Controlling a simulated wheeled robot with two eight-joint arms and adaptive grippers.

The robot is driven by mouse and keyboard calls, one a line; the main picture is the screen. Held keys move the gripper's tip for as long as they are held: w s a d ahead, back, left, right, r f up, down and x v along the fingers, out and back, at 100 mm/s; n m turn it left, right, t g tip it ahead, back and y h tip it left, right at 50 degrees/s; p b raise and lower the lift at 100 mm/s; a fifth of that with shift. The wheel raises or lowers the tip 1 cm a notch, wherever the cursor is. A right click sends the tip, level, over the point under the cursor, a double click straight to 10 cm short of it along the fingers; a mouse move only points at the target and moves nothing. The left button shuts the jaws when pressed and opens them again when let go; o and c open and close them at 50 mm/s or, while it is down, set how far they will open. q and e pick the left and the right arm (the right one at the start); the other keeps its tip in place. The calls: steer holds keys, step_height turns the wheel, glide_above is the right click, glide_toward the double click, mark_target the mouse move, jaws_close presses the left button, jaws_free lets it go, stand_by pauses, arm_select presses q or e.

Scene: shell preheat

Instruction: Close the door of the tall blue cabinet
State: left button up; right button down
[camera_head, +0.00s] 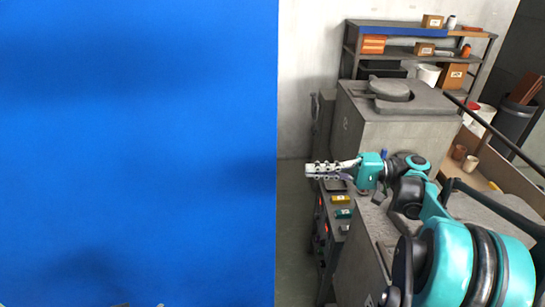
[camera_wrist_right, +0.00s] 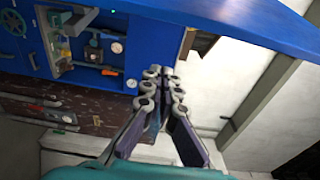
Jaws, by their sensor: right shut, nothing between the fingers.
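A broad flat blue panel (camera_head: 140,150), which looks like the door of the tall cabinet, fills the left half of the head view. Its right edge stands upright, and it hides what is behind it. My right gripper (camera_head: 311,170) is shut and empty, just right of that edge in the picture, fingers pointing left. In the right wrist view my right gripper (camera_wrist_right: 164,76) points towards the blue cabinet (camera_wrist_right: 152,42), whose front shows pipes and gauges. A blue panel (camera_wrist_right: 245,18) sticks out at upper right, apart from the fingertips.
A grey block-shaped furnace (camera_head: 400,120) with a round lid stands behind my right arm. A shelf (camera_head: 395,50) with boxes is at the back wall. A low bench with coloured blocks (camera_head: 342,213) lies below the gripper. A narrow strip of floor (camera_head: 293,215) shows beside the panel.

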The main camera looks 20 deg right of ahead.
steer(key=p+x, duration=0.2)
steer(key=x, duration=0.8)
steer(key=s, duration=0.4)
steer(key=shift+r, duration=0.3)
steer(key=shift+s, duration=0.15)
